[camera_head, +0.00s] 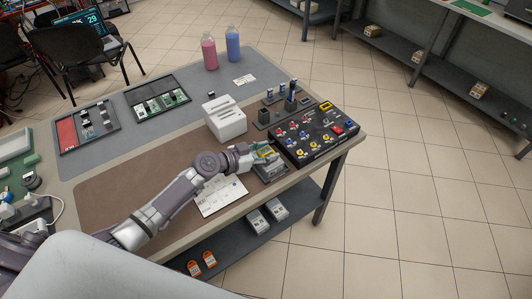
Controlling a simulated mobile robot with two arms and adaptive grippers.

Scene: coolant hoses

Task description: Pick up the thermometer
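My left gripper (264,153) is over the front right part of the table, beside the left edge of a black panel. A small yellow and green item (266,150) shows at its fingers. It may be the thermometer, but it is too small and too covered to be sure. I cannot tell whether the fingers are closed on it. A grey block (270,172) lies just under the gripper. My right gripper is not in view.
The black panel (316,137) with coloured fittings fills the table's right end. A white slotted block (224,118) stands behind my arm. Pink (209,54) and blue (233,45) bottles stand at the back. A printed sheet (220,196) lies near the front edge.

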